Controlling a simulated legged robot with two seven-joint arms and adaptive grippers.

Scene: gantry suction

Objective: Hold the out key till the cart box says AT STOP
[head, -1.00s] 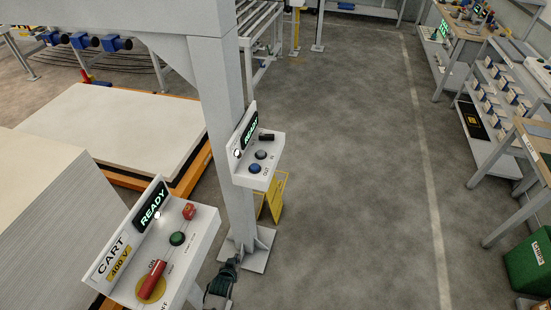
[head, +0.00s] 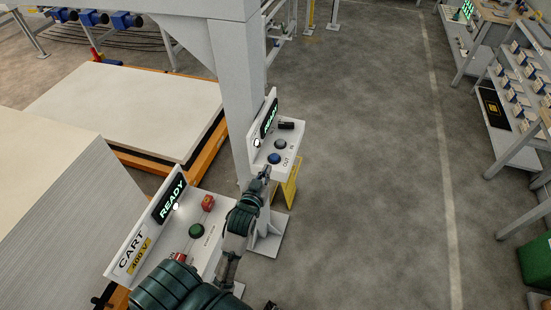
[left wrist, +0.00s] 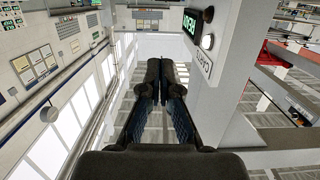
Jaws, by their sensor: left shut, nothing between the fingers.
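The smaller key box (head: 290,165) on the grey post also has a READY display (head: 269,117). Its blue key (head: 274,158), marked OUT, sits below a grey key (head: 281,144) marked IN. My left gripper (head: 265,172) is shut and empty, its tip just below the blue key; I cannot tell whether they touch. The left wrist view shows the closed fingers (left wrist: 166,78) and a READY display (left wrist: 191,22). My right gripper is not in view.
The grey post (head: 238,90) stands just behind the key box. Pale sheets (head: 130,110) lie on an orange frame. Floor to the right is open.

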